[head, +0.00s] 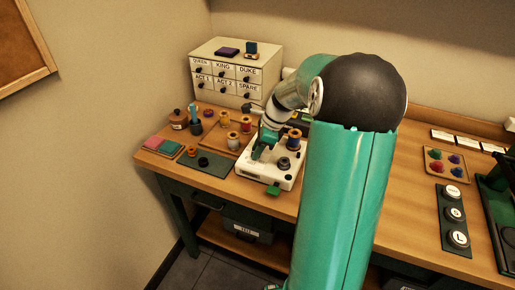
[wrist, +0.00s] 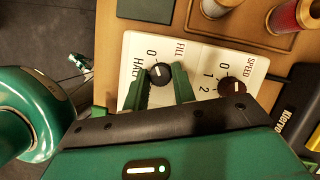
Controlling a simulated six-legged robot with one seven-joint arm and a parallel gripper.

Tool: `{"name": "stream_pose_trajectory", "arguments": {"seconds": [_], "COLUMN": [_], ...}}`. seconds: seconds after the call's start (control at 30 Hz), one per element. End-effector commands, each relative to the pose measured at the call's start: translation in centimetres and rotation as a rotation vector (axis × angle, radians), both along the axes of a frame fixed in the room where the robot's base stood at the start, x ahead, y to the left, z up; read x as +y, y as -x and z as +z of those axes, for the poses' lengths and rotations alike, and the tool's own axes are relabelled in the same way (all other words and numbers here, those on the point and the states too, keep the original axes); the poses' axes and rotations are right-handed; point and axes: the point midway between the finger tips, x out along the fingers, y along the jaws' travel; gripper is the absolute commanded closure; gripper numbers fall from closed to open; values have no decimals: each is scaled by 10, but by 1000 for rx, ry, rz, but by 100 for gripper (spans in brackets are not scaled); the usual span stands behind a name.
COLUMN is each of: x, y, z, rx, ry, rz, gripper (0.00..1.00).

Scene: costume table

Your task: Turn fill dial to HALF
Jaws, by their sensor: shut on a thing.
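The white winder panel (wrist: 205,58) fills the middle of the wrist view, with FILL and SPEED printed on it. The black fill dial (wrist: 160,73) has a small light mark and sits beside the labels 0 and HALF. I cannot tell exactly where its mark points. My gripper (wrist: 160,80) is shut on the fill dial, with a green finger on either side of it. In the head view my gripper (head: 262,146) is down over the white machine (head: 253,171), and the dial is hidden there.
The dark speed dial (wrist: 232,87) is close to the right finger. Thread spools (head: 246,125) stand behind the machine on a wooden tray. A green lever (head: 273,190) sticks out at the front. A drawer cabinet (head: 235,72) stands at the back.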

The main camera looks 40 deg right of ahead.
Motion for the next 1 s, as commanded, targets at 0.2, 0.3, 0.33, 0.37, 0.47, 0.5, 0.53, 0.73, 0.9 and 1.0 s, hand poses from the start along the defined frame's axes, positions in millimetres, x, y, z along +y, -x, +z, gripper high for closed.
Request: {"name": "stream_pose_trajectory", "arguments": {"seconds": [0.2, 0.3, 0.33, 0.37, 0.47, 0.5, 0.53, 0.73, 0.9, 1.0], "x": [0, 0, 0, 0, 0, 0, 0, -1, -1, -1], "y": [0, 0, -1, -1, -1, -2, -2, -3, -4, -5], "z": [0, 0, 0, 0, 0, 1, 1, 1, 1, 1], "rx": [0, 0, 0, 0, 0, 0, 0, 0, -1, -1], "ry": [0, 0, 0, 0, 0, 1, 2, 0, 2, 1], "rz": [21, 51, 63, 78, 133, 162, 183, 356, 519, 614], "gripper": [97, 97, 97, 97, 97, 97, 97, 97, 97, 97]}}
